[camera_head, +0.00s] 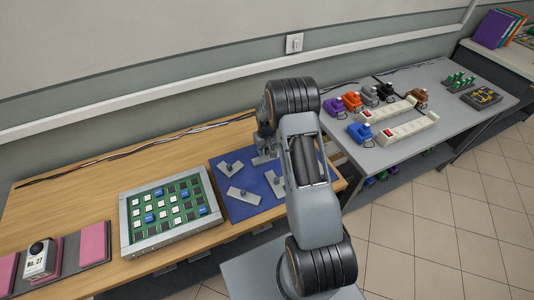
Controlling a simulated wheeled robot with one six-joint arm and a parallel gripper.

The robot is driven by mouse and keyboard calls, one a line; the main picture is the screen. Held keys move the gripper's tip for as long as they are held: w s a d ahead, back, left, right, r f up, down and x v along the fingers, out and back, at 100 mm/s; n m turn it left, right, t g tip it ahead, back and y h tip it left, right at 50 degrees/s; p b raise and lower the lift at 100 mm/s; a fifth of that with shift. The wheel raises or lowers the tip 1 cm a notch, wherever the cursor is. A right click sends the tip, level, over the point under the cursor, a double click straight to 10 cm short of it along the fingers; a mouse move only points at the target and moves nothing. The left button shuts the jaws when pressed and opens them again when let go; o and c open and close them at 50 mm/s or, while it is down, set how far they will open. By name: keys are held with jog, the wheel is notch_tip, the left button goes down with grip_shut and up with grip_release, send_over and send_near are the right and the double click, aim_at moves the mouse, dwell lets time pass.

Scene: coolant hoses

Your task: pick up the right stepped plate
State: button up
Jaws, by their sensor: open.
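Several light grey plates with small raised parts lie on a blue mat (236,212) on the wooden table. One plate (229,169) is at the back left and one plate (242,196) at the front. A further plate (277,186) at the right is partly covered by my arm; I take it as the right stepped plate, though its steps are too small to make out. My gripper (265,147) is over the back right of the mat, near a pale piece. It is small and partly hidden by my arm, open, with nothing visibly held.
A framed green board (170,208) with white and blue blocks stands left of the mat. Further left are pink pads (95,242) and a box marked No. 27 (39,259). The grey table (440,135) at right holds power strips (407,130) and coloured connectors.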

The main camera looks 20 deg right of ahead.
jog(key=shift+f, duration=0.15)
jog(key=shift+c, duration=0.5)
grip_shut()
